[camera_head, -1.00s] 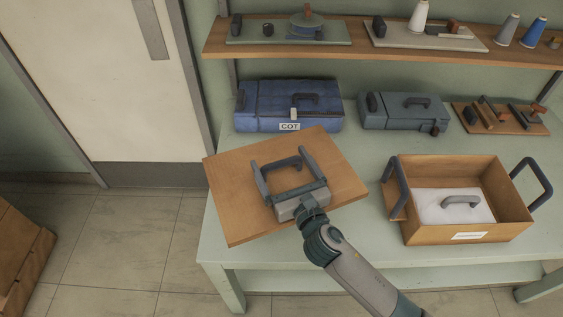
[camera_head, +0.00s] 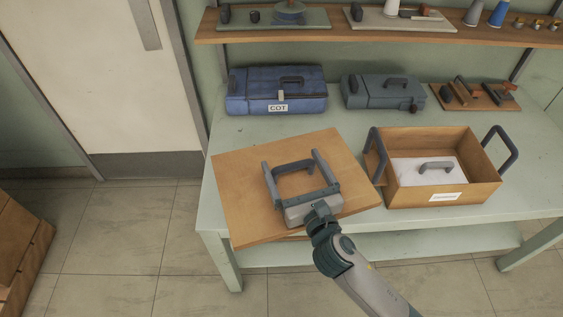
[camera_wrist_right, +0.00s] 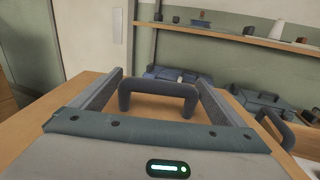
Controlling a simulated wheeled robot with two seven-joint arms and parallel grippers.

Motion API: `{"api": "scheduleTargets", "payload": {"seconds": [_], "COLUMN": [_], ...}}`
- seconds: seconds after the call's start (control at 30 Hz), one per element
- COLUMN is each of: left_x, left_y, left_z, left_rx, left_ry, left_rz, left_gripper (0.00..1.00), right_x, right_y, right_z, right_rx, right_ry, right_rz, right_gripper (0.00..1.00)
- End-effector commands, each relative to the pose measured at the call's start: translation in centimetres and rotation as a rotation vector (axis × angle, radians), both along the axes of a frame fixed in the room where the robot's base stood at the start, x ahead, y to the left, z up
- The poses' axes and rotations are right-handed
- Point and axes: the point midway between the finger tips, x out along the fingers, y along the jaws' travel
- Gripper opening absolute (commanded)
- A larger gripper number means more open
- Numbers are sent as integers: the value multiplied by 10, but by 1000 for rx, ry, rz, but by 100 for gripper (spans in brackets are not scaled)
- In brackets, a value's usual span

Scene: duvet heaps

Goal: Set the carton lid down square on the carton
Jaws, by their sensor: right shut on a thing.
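The carton lid (camera_head: 240,190) is a flat square wooden board with a dark handle (camera_head: 291,165). My right gripper (camera_head: 294,172) is shut on that handle, and the handle shows between the fingers in the wrist view (camera_wrist_right: 158,88). The lid is left of the carton, over the table's front left part, turned askew to the carton, its near part past the table edge. The open carton (camera_head: 425,197) is a wooden box with grey side handles and a white label. A white slab with a grey handle (camera_head: 436,166) lies inside. My left gripper is not in view.
A blue case marked COT (camera_head: 250,99), a grey case (camera_head: 370,97) and a wooden tool board (camera_head: 455,100) stand along the table's back. A shelf (camera_head: 340,39) with spools hangs above. The carton's left handle (camera_head: 375,150) stands close to the lid's right edge.

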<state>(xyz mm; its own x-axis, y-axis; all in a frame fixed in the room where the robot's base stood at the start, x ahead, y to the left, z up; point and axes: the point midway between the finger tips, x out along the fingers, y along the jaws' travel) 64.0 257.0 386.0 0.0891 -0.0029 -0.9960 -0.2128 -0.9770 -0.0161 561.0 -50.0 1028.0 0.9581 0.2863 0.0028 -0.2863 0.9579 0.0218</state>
Motion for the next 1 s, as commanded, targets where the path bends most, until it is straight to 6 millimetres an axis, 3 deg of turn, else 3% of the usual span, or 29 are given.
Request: {"api": "scheduleTargets", "payload": {"seconds": [0.37,0.7,1.0], "left_x": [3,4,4], "left_y": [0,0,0], "left_z": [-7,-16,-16], "left_rx": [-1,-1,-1], "left_ry": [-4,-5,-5], "left_rz": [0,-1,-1], "left_gripper": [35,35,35], "right_x": [-39,-93,-105], "right_y": [-61,-137,-154], "right_z": [11,36,45], "right_rx": [6,-13,-23], "right_ry": [3,1,-2], "right_rz": [-115,-259,-292], "right_gripper": [71,71,71]}}
